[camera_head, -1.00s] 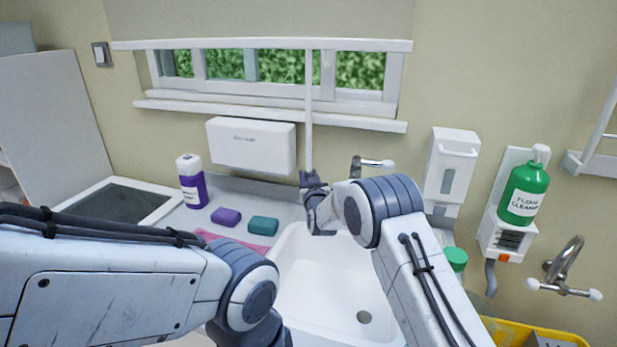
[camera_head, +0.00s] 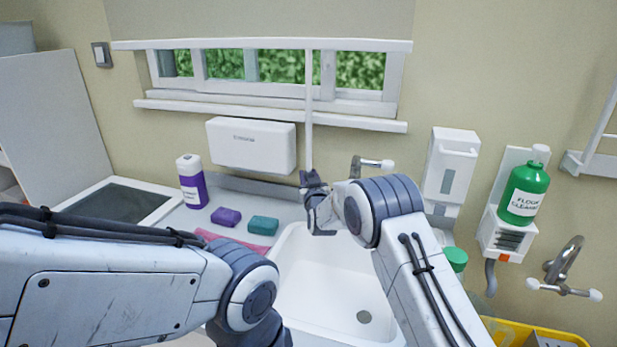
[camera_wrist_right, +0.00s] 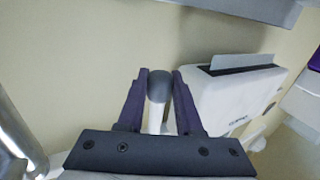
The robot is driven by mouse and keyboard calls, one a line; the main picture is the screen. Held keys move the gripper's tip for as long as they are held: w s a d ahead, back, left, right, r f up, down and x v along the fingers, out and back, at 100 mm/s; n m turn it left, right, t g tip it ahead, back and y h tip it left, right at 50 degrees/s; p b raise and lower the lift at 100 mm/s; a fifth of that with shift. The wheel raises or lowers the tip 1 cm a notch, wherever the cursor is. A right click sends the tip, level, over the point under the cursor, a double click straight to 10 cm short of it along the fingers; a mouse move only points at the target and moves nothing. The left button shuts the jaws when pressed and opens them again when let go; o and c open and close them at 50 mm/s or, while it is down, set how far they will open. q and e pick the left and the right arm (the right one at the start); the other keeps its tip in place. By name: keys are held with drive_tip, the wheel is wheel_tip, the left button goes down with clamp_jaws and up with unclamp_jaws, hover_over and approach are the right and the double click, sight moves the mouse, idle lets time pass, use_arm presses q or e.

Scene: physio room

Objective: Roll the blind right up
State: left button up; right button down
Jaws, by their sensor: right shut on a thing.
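The grey blind (camera_head: 260,18) hangs over the upper part of the window, with its white bottom bar (camera_head: 260,45) just above the visible panes. A thin white pull rod (camera_head: 309,115) hangs from the bar in front of the window and wall. My right gripper (camera_head: 309,178) is shut on the rod's lower end above the sink. In the right wrist view, the rod's rounded grey end (camera_wrist_right: 158,88) sits between the two dark fingers. My left arm crosses the lower left of the head view; its gripper is not visible.
The white sink (camera_head: 330,285) lies below my right gripper. A towel dispenser (camera_head: 251,145) is on the wall left of the rod, and a tap (camera_head: 372,164) is close on its right. A purple bottle (camera_head: 191,181) and two sponges (camera_head: 245,220) stand on the counter.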

sight(309, 148)
drive_tip(key=shift+r, duration=0.1)
wheel_tip(309, 148, up, 10)
drive_tip(key=shift+f+p, duration=0.1)
drive_tip(key=shift+p, duration=0.85)
drive_tip(key=c, duration=0.6)
unclamp_jaws()
drive_tip(key=shift+f, duration=0.15)
drive_tip(key=shift+s, duration=0.15)
drive_tip(key=shift+s+d+b, duration=0.3)
drive_tip(key=shift+s+b, duration=0.25)
drive_tip(key=shift+s, duration=1.15)
drive_tip(key=shift+s+d+b, duration=0.25)
drive_tip(key=shift+s+b, duration=0.25)
drive_tip(key=shift+s, duration=1.15)
drive_tip(key=shift+s+d+b, duration=0.3)
drive_tip(key=shift+s+b, duration=0.25)
drive_tip(key=shift+s, duration=1.15)
